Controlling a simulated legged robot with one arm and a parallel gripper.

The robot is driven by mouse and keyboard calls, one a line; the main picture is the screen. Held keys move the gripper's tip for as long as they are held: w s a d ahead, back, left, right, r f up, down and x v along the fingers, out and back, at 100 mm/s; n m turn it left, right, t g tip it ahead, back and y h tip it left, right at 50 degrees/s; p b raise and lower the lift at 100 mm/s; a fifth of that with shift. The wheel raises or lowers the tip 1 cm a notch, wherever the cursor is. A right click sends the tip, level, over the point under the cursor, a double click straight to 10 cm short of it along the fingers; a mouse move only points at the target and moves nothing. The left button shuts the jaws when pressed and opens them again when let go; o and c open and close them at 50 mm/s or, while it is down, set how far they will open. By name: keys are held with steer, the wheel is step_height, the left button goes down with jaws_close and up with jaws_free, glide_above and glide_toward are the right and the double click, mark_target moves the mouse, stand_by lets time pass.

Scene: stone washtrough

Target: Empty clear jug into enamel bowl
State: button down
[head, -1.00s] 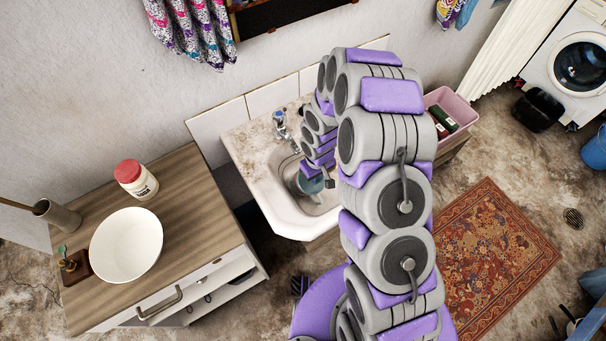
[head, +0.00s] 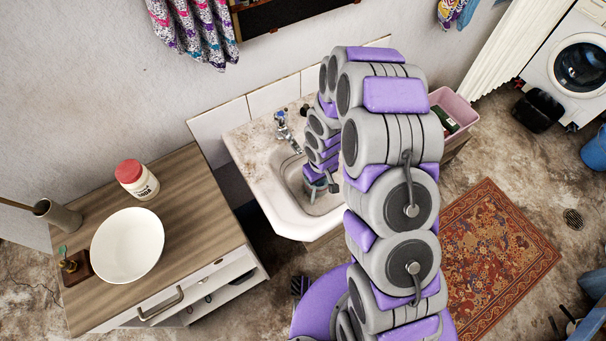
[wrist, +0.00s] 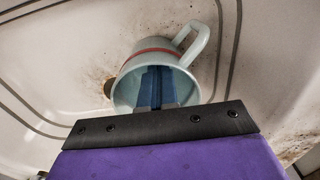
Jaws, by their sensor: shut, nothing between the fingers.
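A pale blue-green jug (wrist: 156,51) with a red band and a side handle is in the basin of the stone trough, seen in the wrist view. Its mouth faces my gripper, and the handle points to the upper right. I cannot tell what it holds. My gripper (wrist: 160,72) is shut and empty, its blue fingers overlapping the jug's open mouth. In the head view my gripper (head: 322,187) is low in the trough and hides most of the jug. The white enamel bowl (head: 127,245) stands upright on the wooden cabinet top at the left and looks empty.
The trough (head: 285,213) has a tap (head: 284,127) at its back left. On the cabinet top (head: 192,222) are a red-lidded jar (head: 137,180), a grey cylindrical holder (head: 58,216) and a small dark tray (head: 75,267). A pink bin (head: 455,106) stands right of the trough.

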steer(key=shift+s+d, duration=0.5)
steer(key=shift+s, duration=0.15)
steer(key=shift+r, duration=0.15)
stand_by(0.4)
step_height(320, 180, up, 10)
steer(key=p, duration=0.5)
steer(key=shift+w+a, duration=0.2)
steer(key=shift+w, duration=0.05)
stand_by(0.3)
stand_by(0.5)
steer(key=s+d+r+m, duration=0.1)
steer(key=s+d+r, duration=0.2)
steer(key=r, duration=0.3)
steer(key=s+d+r+m+h, duration=0.1)
steer(key=s+d+r, duration=0.2)
steer(key=r, duration=0.4)
steer(key=s+d+r+m, duration=0.1)
steer(key=s+d+r, duration=0.15)
steer(key=r, duration=0.35)
steer(key=s+d+r+m+g, duration=0.1)
steer(key=s+r+m, duration=0.1)
steer(key=s+r, duration=0.3)
steer(key=s+d+r+m+y, duration=0.1)
steer(key=s+r, duration=0.4)
steer(key=s, duration=0.8)
steer(key=shift+s+r+m+g, duration=0.2)
steer(key=shift+s+m+g, duration=0.2)
